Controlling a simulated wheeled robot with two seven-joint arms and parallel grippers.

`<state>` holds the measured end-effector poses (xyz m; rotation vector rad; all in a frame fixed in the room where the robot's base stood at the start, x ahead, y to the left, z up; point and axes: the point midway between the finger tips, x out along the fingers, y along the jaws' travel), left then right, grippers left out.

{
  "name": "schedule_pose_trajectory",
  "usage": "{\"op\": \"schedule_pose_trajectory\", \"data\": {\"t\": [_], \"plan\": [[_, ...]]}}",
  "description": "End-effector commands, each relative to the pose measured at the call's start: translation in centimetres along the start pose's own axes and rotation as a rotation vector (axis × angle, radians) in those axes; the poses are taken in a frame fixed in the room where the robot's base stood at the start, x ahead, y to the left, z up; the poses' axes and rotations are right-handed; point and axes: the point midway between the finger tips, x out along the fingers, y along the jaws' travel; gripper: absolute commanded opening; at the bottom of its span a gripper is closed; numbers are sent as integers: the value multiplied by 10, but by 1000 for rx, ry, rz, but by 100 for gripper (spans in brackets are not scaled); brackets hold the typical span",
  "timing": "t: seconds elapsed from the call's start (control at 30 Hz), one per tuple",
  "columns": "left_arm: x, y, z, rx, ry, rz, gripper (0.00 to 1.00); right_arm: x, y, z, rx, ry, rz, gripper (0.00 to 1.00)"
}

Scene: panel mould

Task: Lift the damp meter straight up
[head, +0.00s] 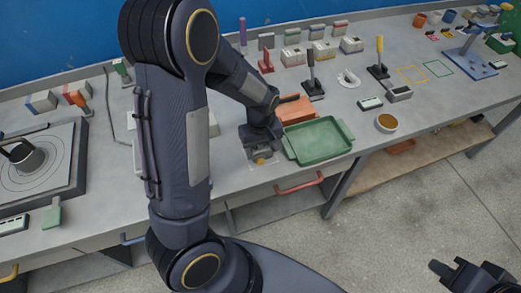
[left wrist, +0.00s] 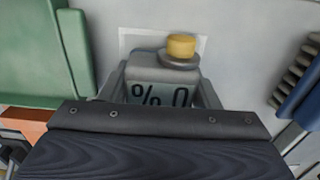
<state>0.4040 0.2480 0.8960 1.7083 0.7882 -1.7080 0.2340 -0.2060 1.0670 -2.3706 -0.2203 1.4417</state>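The damp meter (left wrist: 163,88) is a grey block with a dark "% 0" display and a yellow knob on a dark collar. In the head view its knob (head: 261,160) shows just below my left gripper (head: 262,148), at the bench's front part. In the left wrist view the fingers of my left gripper (left wrist: 161,95) lie along both sides of the meter and look closed on it. A pale marked patch shows on the bench under the meter; its base is hidden. My right gripper (head: 450,268) is off the bench at lower right, over the floor.
A green tray (head: 318,141) stands close to the right of the meter, with an orange-brown block (head: 295,109) behind. A turntable-like board (head: 40,165) is at left. A small bowl (head: 386,123) and several tools stand farther right. A red handle (head: 299,184) is on the bench front.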

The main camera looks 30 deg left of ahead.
Motion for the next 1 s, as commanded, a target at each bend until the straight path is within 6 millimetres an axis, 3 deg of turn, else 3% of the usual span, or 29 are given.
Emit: {"op": "schedule_pose_trajectory", "data": {"t": [0.03,0.2,0.57,0.77,1.0], "plan": [[0,0,0,0,0,0,44,0,0,0,0,0,0,0],[0,0,0,0,0,0,22,0,0,0,0,0,0,0],[-7,1,-1,0,2,4,22,0,0,0,0,0,0,0],[-35,2,-1,1,4,8,22,-2,-1,-1,0,0,0,0],[-89,14,46,8,3,10,22,0,0,0,0,0,0,0]]}}
